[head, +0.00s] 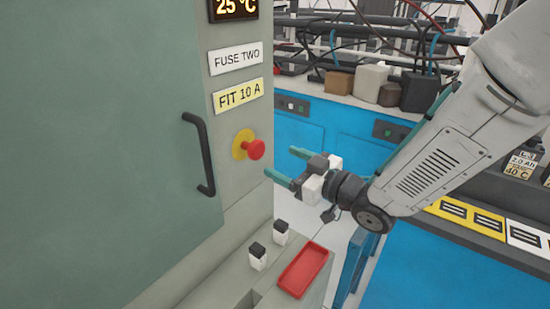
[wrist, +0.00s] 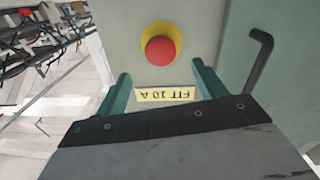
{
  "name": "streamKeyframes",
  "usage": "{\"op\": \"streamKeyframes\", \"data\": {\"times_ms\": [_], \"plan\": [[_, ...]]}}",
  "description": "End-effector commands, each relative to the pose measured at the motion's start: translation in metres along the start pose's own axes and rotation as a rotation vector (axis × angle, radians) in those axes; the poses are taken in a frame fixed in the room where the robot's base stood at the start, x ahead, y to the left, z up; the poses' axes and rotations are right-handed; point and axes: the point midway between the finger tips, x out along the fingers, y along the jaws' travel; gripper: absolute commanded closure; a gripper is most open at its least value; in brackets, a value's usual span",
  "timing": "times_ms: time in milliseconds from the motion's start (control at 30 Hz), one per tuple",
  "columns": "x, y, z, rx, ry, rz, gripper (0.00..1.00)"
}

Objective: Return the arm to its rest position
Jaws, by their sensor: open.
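My gripper (head: 283,163) is at the end of my arm, which reaches in from the right in the head view. Its two teal fingers are apart with nothing between them. They point toward the cabinet panel, near the red mushroom button (head: 256,149) on its yellow ring. In the wrist view my gripper (wrist: 160,82) shows both fingers spread, with the red button (wrist: 160,50) beyond them and the FIT 10 A label (wrist: 165,94) upside down between them. I cannot tell the exact gap between fingertips and panel.
The green cabinet door (head: 90,150) with its black handle (head: 201,155) is at left. Two small black-topped white blocks (head: 257,257) and a red tray (head: 304,270) sit on the ledge below. Blue benches (head: 350,150) with boxes and cables stand behind.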

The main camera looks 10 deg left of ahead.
Motion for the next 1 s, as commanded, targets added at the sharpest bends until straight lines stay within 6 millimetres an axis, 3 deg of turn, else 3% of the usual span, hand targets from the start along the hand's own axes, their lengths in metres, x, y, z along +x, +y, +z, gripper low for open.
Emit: {"op": "streamKeyframes", "data": {"times_ms": [433, 533, 633, 800, 1000], "plan": [[-0.005, 0.000, 0.004, -0.003, -0.022, 0.002, 0.30], [-0.006, 0.005, 0.025, -0.004, -0.123, 0.026, 0.30], [-0.017, 0.015, 0.063, 0.007, -0.314, 0.080, 0.30], [-0.064, 0.042, 0.104, 0.044, -0.674, 0.225, 0.30], [-0.154, 0.062, 0.107, 0.168, -1.044, 0.406, 0.30]]}}
